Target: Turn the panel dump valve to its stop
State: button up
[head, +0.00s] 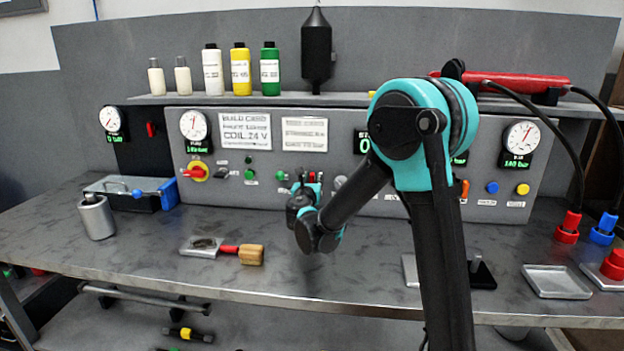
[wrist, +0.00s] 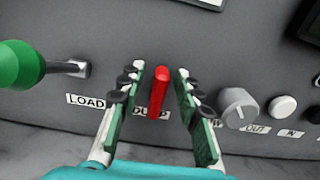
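The dump valve's red lever (wrist: 158,92) stands nearly upright on the grey panel in the wrist view, leaning slightly. Its label below is partly covered by the lever and a finger; the letters that show fit "DUMP". My gripper (wrist: 159,72) is open, with one green-padded finger on each side of the lever. A gap shows on both sides, so the fingers look apart from it. In the head view my gripper (head: 305,188) is at the middle of the panel's lower part, and my arm hides much of that area.
In the wrist view a green-knobbed lever (wrist: 22,66) labelled LOAD is close on the left. A grey knob (wrist: 238,106) and a white button (wrist: 282,108) are on the right.

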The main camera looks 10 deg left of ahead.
jog(key=shift+w, duration=0.15)
jog(key=shift+c, duration=0.2)
grip_shut()
